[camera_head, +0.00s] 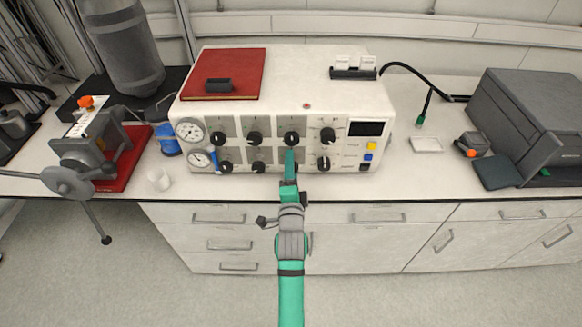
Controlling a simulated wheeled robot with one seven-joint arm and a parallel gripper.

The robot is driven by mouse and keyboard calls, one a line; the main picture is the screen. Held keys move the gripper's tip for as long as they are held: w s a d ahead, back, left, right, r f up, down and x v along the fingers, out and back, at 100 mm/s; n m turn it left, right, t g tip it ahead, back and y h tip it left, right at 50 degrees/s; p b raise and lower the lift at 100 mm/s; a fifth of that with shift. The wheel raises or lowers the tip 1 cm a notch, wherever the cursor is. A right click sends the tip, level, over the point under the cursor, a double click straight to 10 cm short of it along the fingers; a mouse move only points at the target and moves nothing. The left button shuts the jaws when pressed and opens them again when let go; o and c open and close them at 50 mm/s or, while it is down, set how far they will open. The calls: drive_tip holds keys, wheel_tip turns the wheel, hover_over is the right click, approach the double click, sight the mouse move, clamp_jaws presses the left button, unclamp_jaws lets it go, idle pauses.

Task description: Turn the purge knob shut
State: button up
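A white reactor control box (285,95) stands on the bench, its front panel facing me. The panel carries two rows of black knobs. The upper row includes a knob (291,138) just above my gripper and a larger one (327,134) to its right. The lower row includes a knob (258,167) left of my gripper and one (323,163) to its right. The labels are too small to read, so I cannot tell which is the purge knob. My green gripper (290,158) is at the lower row, covering that part of the panel. Its fingers and any contact are unclear.
Two gauges (189,130) sit at the panel's left end, a dark display (366,129) at its right. A grey machine (530,125) stands right. Drawers (220,217) lie below the bench edge.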

drive_tip(key=s, duration=1)
drive_tip(key=shift+s, duration=0.4)
drive_tip(key=s+f+n+g, duration=0.1)
drive_tip(key=s+f+n, duration=0.35)
drive_tip(key=s, duration=0.55)
drive_tip(key=s+f+n, duration=0.3)
drive_tip(key=s+f, duration=0.2)
drive_tip(key=s, duration=0.4)
drive_tip(key=s+r+n+g, duration=0.1)
drive_tip(key=s+n, duration=0.8)
drive_tip(key=s, duration=0.9)
drive_tip(key=shift+s+r+g, duration=0.2)
drive_tip(key=shift+r+g, duration=0.1)
drive_tip(key=shift+r, duration=0.25)
